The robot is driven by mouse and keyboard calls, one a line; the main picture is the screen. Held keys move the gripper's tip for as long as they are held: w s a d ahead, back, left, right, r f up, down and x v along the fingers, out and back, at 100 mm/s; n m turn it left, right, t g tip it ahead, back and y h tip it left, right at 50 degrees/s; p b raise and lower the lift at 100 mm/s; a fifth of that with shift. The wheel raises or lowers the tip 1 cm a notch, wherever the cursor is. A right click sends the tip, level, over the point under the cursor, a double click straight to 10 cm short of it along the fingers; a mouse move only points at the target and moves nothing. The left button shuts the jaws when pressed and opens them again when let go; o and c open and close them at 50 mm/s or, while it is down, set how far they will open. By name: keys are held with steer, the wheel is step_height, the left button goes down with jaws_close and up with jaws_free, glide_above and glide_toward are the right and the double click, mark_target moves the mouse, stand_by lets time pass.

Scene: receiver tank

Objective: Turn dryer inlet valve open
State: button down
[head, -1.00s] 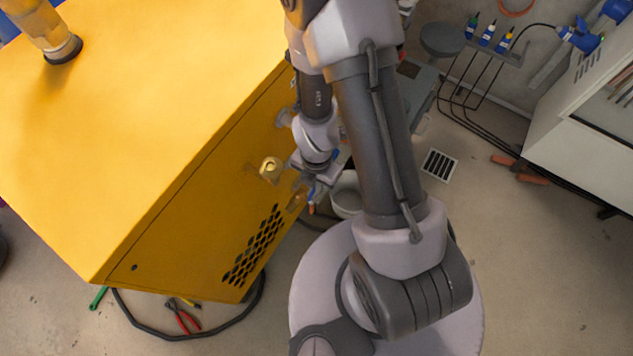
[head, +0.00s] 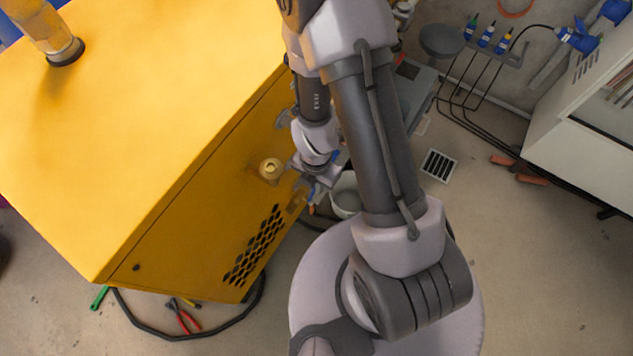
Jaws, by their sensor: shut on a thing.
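My gripper (head: 311,187) is low beside the right side face of the yellow cabinet (head: 110,110). It is shut on a small blue part, which I take to be the dryer inlet valve handle (head: 312,195). My wrist and fingers cover most of the valve, so its body and the handle's angle cannot be made out. A round brass-coloured fitting (head: 270,169) sticks out of the cabinet face just left of my gripper.
A pale bucket (head: 346,198) stands on the floor behind my arm. A black hose (head: 190,337) and red pliers (head: 182,318) lie in front of the cabinet. A white cabinet (head: 590,120) is at the right. Floor right of my base is mostly clear.

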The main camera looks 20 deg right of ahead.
mark_target(314, 189)
steer(key=r+p, duration=0.1)
steer(key=p, duration=0.4)
steer(key=shift+w+r, duration=0.1)
steer(key=shift+w, duration=0.05)
steer(key=h+p, duration=0.1)
steer(key=p, duration=0.3)
steer(key=shift+d+f+t, duration=0.1)
steer(key=shift+f+t, duration=0.25)
steer(key=shift+t, duration=0.05)
steer(key=shift+f+h, duration=0.3)
steer(key=shift+f, duration=0.15)
steer(key=shift+w+d+f+t+h, duration=0.1)
steer(key=shift+d+f+t+h, duration=0.1)
steer(key=shift+f+t+h, duration=0.15)
steer(key=c, duration=1.6)
jaws_free()
steer(key=shift+o, duration=0.2)
steer(key=p+v, duration=0.3)
steer(key=v, duration=0.4)
steer(key=shift+r, duration=0.2)
